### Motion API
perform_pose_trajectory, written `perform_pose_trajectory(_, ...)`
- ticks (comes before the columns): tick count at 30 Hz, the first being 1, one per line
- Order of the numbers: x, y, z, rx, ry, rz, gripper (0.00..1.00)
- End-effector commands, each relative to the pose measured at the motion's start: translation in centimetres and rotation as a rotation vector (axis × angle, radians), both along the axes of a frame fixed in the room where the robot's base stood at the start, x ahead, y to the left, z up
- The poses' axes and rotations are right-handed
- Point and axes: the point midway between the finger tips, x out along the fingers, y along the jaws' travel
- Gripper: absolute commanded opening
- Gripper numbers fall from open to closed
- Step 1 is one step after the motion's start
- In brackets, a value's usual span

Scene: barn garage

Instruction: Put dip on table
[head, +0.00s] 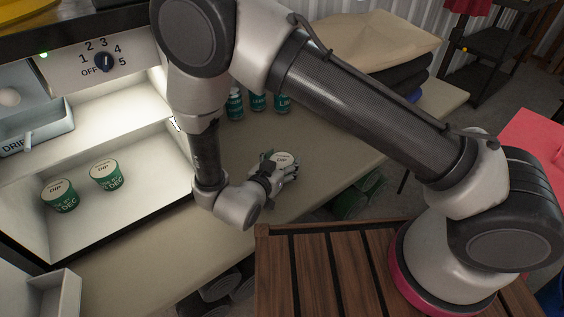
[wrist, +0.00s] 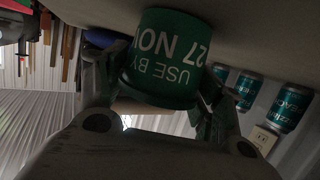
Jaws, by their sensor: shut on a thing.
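A green dip tub (wrist: 172,62) with "USE BY 27 NOV" on its side is between the fingers of my gripper (wrist: 160,95) in the wrist view, where the picture is turned over. In the head view my gripper (head: 276,174) is shut on this tub, whose white lid (head: 284,158) shows at the fingertips. The tub is at or just above the beige table (head: 330,150); I cannot tell whether it touches. Two more dip tubs, one at the left (head: 60,196) and one at the right (head: 106,175), stand inside the open lit fridge (head: 150,200).
Several teal cans (head: 257,102) stand at the back of the table, also in the wrist view (wrist: 248,88). Folded cloths (head: 370,45) lie behind. A wooden slatted surface (head: 330,265) is in front. The table front left of my gripper (head: 130,270) is clear.

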Motion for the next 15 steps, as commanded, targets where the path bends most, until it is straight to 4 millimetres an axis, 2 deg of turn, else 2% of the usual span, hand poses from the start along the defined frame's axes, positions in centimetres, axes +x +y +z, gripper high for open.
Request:
perform_pose_trajectory(5,-0.01,-0.03,-0.29,-0.001,0.001,-0.001,0.38)
perform_pose_trajectory(6,0.00,-0.02,-0.25,-0.001,0.000,0.000,0.74)
perform_pose_trajectory(9,-0.01,-0.03,-0.23,-0.001,0.001,-0.001,0.89)
perform_pose_trajectory(15,-0.01,-0.03,-0.23,-0.001,0.001,-0.001,0.89)
